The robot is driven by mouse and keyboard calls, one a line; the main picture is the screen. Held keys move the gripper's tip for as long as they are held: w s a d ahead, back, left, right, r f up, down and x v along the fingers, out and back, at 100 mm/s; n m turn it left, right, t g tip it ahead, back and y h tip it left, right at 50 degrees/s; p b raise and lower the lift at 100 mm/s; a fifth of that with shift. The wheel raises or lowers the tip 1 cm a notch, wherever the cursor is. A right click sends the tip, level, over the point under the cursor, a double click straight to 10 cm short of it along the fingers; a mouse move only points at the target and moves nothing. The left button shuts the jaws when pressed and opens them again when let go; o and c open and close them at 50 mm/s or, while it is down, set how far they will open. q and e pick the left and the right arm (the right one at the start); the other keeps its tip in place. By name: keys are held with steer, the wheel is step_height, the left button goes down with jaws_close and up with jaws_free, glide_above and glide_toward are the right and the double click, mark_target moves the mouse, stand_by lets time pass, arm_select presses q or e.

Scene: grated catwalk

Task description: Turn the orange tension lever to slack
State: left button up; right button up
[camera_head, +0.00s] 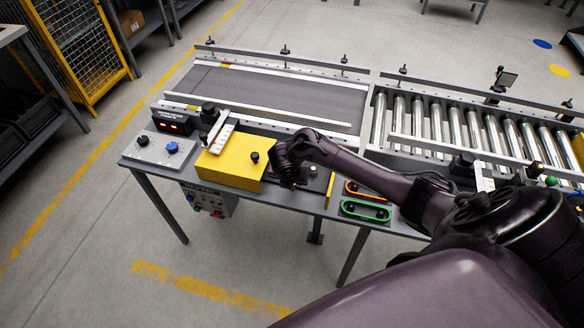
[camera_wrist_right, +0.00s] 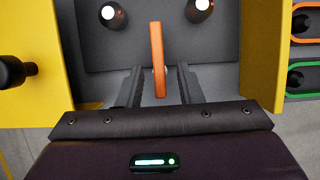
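The orange tension lever (camera_wrist_right: 157,58) stands out from a dark grey plate (camera_wrist_right: 120,52) in the right wrist view, close to upright in the picture. My right gripper (camera_wrist_right: 160,84) is open, with one dark finger on each side of the lever's lower end and a visible gap on both sides. In the head view my right gripper (camera_head: 288,182) is over the dark plate beside the yellow box, and it hides the lever there. My left gripper is not in view.
Two dark posts with white tips (camera_wrist_right: 111,14) flank the lever's top end. A yellow box (camera_head: 232,160) stands left and a yellow upright plate (camera_head: 330,190) right. Orange (camera_head: 366,190) and green (camera_head: 365,211) framed parts lie further right. The conveyor belt (camera_head: 265,95) runs behind.

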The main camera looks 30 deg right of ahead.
steer(key=shift+f, duration=0.1)
jaws_close()
stand_by(0.3)
